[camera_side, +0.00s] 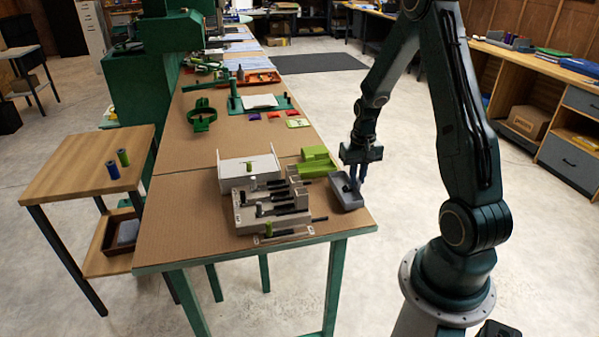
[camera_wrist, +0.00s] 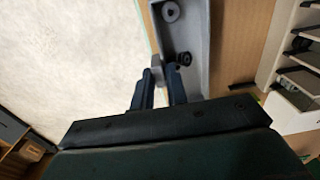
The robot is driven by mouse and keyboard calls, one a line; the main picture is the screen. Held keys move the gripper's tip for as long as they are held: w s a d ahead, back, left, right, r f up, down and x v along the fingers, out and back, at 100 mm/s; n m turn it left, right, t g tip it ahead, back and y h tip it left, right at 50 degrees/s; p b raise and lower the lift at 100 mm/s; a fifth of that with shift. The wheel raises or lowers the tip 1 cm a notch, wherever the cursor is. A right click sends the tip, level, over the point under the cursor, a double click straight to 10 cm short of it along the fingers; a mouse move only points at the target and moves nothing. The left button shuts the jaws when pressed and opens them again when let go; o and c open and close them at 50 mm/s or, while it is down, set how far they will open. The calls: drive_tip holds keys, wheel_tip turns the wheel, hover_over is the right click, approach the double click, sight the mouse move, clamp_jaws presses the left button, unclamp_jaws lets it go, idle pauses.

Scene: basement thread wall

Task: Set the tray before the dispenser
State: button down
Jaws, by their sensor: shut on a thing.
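The grey tray (camera_side: 348,196) lies at the right edge of the brown-topped table, beside the green block. In the wrist view the tray (camera_wrist: 190,30) is a long shallow trough with a dark round piece at its far end and a small dark knob nearer. My gripper (camera_side: 355,181) points down at the tray. In the wrist view my gripper (camera_wrist: 158,84) is shut on the tray's left wall, with one finger on each side. The pale fixture with several stepped channels (camera_side: 244,215), which looks like the dispenser, stands left of the tray. The tray's underside is hidden.
A green block (camera_side: 317,163) stands close behind the tray. A white box (camera_side: 232,173) adjoins the pale fixture. A green ring stand (camera_side: 202,116) and coloured packets are farther back. Bare tabletop (camera_side: 340,222) lies in front of the tray. A side table (camera_side: 85,175) holds two spools.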

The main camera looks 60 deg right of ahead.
drive_tip(key=shift+f, duration=0.6)
drive_tip(key=c, duration=1.3)
unclamp_jaws()
drive_tip(key=shift+r, duration=0.1)
drive_tip(key=shift+r, duration=3.45)
